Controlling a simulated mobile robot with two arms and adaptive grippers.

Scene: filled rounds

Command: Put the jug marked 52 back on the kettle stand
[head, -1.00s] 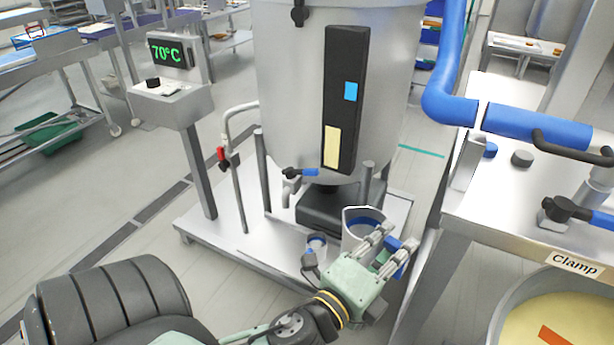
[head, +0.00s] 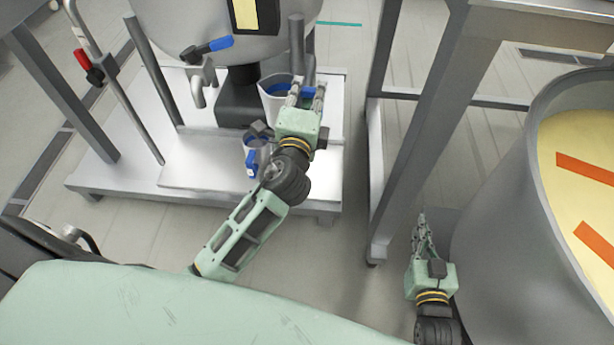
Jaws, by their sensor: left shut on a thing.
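A grey jug (head: 272,98) with a blue inside is at the kettle stand (head: 120,178), beside the dark base under the kettle. My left gripper (head: 306,90) is shut on this jug at its right side, by the blue handle. I cannot tell if its bottom touches the stand. A smaller jug (head: 264,153) with a blue handle is on the stand, just in front of it and partly behind my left arm. No number is readable on either jug. My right gripper (head: 421,222) is low at the right, apart from both jugs; its finger gap is unclear.
The kettle (head: 165,25) has a tap with a blue lever (head: 220,44) above the stand. Posts rise from the stand. A steel table leg (head: 420,130) stands right of the stand. A large vat (head: 500,210) with yellow contents is at the right. Floor in front is open.

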